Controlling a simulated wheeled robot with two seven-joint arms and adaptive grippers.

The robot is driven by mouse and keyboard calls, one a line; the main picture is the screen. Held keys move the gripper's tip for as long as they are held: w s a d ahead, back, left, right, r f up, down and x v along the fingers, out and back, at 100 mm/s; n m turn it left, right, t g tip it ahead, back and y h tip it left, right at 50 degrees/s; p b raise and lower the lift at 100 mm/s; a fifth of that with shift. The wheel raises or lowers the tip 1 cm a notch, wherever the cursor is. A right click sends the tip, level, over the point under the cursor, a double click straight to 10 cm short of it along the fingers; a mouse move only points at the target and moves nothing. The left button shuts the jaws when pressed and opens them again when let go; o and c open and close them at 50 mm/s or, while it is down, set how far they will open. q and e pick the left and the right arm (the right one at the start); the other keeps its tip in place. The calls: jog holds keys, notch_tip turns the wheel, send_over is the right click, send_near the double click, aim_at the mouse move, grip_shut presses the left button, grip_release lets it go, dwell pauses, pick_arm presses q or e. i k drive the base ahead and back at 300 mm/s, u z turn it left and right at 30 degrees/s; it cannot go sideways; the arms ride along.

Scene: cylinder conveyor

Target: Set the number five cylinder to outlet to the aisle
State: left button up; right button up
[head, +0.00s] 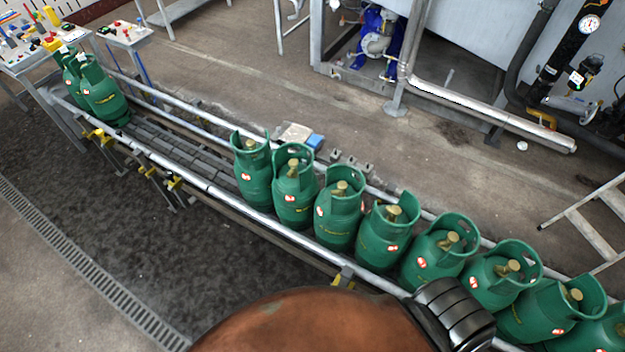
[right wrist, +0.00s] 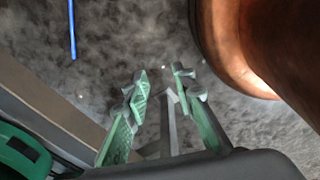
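Several green gas cylinders with brass valves and collars stand upright on the roller conveyor (head: 165,146). Two are at its far left end, the nearer one (head: 104,95) in front of the other. The rest form a close row from a middle cylinder (head: 252,180) to the lower right corner. Their red and white labels are too small to read, so I cannot tell which is number five. My right gripper (right wrist: 158,80) is open and empty above the dark floor, beside a beige rail (right wrist: 50,105). A green rounded thing (right wrist: 15,150) shows at lower left there. My left gripper is out of view.
A bare stretch of rollers lies between the two cylinder groups. Control desks (head: 125,35) stand at upper left. Blue machinery (head: 378,42) and pipes stand behind, a metal ladder-like frame (head: 595,225) at right. A floor drain (head: 90,270) runs at lower left.

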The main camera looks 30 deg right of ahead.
aim_at(339, 215)
jog(key=u, duration=0.8)
jog(key=k, duration=0.45)
jog(key=z, duration=1.05)
